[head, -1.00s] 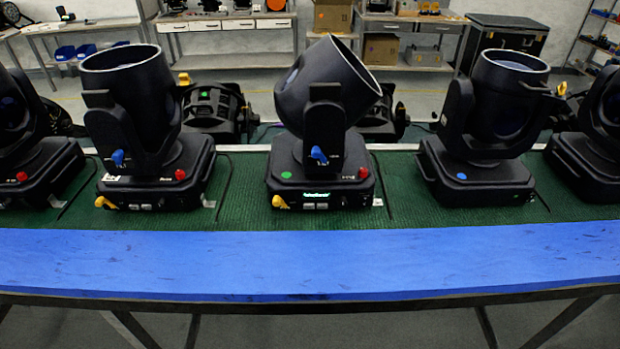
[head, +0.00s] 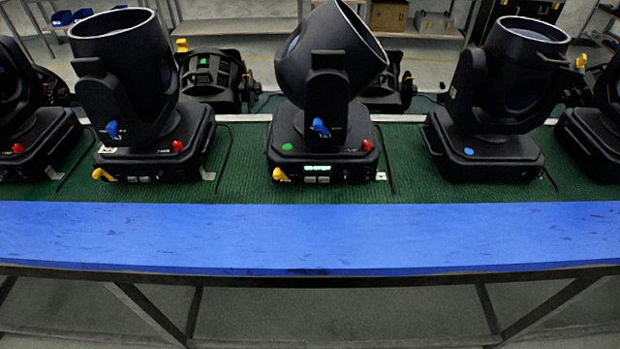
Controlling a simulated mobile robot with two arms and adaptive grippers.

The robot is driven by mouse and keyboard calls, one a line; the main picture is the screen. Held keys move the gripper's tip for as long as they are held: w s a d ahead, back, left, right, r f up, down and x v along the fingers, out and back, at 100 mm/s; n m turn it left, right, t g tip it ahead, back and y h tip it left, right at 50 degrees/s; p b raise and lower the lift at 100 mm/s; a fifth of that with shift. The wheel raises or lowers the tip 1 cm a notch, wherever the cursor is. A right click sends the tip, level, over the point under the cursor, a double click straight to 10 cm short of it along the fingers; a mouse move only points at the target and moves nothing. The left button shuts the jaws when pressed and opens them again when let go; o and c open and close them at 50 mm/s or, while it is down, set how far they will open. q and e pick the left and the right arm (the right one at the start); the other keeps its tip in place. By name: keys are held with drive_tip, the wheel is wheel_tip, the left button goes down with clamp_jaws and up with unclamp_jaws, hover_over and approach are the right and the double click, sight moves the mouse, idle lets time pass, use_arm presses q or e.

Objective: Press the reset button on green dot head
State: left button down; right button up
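The green dot head (head: 325,115) is a black moving light at the middle of the bench in the head view. Its round green dot (head: 287,147) is on the left of the base top. A red knob-like part (head: 367,145) is at the right of the base, and a blue lever (head: 320,127) is on the yoke. A lit green display (head: 317,168) and a yellow part (head: 280,174) are on the base front. The head tilts to the right. Which part is the reset button I cannot tell for sure. Neither of my grippers is in view.
Another black head (head: 130,95) with a red part stands to the left. A blue dot head (head: 497,100) stands to the right, with more at both edges. A clear blue strip (head: 300,238) runs along the front of the green mat (head: 405,170).

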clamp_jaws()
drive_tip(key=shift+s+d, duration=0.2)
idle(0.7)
